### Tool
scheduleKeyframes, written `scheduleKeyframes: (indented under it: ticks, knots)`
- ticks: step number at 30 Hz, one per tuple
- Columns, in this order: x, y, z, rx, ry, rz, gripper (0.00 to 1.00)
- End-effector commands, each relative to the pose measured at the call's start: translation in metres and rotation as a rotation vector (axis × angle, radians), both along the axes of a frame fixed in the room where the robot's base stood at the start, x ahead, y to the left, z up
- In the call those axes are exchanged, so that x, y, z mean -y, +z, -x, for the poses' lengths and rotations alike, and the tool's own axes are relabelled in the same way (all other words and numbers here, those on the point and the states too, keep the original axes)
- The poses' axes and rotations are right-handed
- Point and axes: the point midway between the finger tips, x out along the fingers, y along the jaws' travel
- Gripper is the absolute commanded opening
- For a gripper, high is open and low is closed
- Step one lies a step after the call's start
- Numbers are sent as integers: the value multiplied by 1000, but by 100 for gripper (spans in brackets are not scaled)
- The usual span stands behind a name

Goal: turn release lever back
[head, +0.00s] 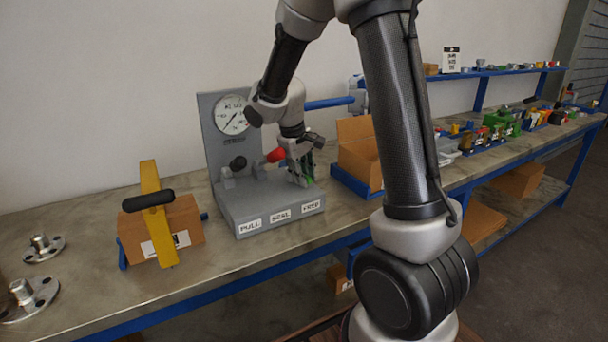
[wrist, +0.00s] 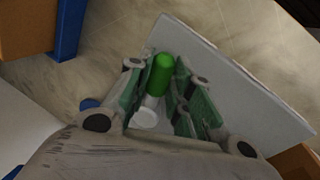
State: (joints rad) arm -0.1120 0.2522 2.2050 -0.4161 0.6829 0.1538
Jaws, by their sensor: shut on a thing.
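The release lever shows as a green-gripped handle (wrist: 161,76) between my finger pads in the wrist view, with a pale stem and round base below it. In the head view only a sliver of its green (head: 310,166) shows; my fingers hide the rest. My gripper (head: 301,177) is at the right side of a grey gauge stand (head: 230,207), pointing down over the rightmost label. It is shut on the green handle.
On the stand, a red-knobbed lever (head: 276,155) is just left of my gripper, and a black-knobbed lever (head: 238,164) is further left. A cardboard box (head: 358,150) in a blue tray stands close on the right. A yellow-handled piece (head: 158,215) is at the left.

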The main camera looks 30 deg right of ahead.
Motion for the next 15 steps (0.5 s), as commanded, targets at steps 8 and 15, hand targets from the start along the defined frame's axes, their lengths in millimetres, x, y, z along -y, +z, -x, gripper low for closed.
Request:
scheduleKeyframes:
  ticks: [8, 15]
  knots:
    - [0, 1, -1, 3, 2, -1, 42]
    - [0, 0, 0, 2, 1, 0, 44]
